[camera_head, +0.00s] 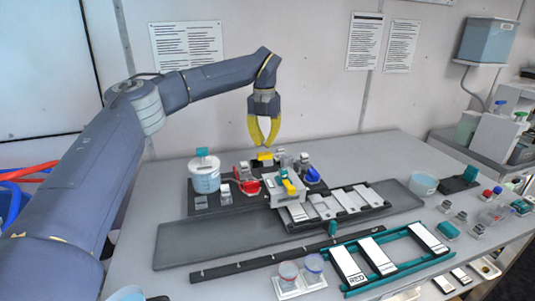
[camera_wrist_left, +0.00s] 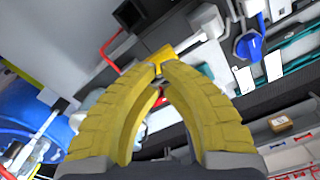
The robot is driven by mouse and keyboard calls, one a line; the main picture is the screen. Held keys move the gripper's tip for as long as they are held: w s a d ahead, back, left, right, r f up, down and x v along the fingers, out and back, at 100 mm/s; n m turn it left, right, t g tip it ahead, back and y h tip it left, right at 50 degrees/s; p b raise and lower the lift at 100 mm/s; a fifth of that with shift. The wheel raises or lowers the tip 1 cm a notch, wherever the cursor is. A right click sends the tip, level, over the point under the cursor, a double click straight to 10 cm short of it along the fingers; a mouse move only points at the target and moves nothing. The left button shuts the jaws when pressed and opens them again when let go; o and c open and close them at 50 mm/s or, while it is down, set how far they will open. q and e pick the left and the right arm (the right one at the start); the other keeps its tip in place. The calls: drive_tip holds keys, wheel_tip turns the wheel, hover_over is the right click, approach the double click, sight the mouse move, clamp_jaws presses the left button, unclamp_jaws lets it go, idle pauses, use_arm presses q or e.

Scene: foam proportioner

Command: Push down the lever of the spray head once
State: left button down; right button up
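My left gripper (camera_head: 264,145) hangs pointing down over the back of the dark mat assembly, its curved yellow fingers brought together at the tips with nothing seen between them. A yellow block (camera_head: 265,156), which looks like the lever of the spray head, lies just below the fingertips. In the left wrist view the fingertips (camera_wrist_left: 159,68) come together right in front of a yellow piece (camera_wrist_left: 180,46); I cannot tell whether they touch it. A second yellow part (camera_head: 290,187) sits on a grey block in front. My right gripper is not in view.
A clear tub (camera_head: 205,178) with a teal piece on it stands left of the assembly. A red valve handle (camera_head: 248,186) and a blue one (camera_head: 313,175) flank the grey block. A teal rack (camera_head: 397,262) lies front right.

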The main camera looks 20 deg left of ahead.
sight(264, 153)
use_arm(q)
drive_tip(key=shift+f, duration=0.1)
drive_tip(key=shift+f, duration=2.7)
drive_tip(key=shift+r, duration=4.05)
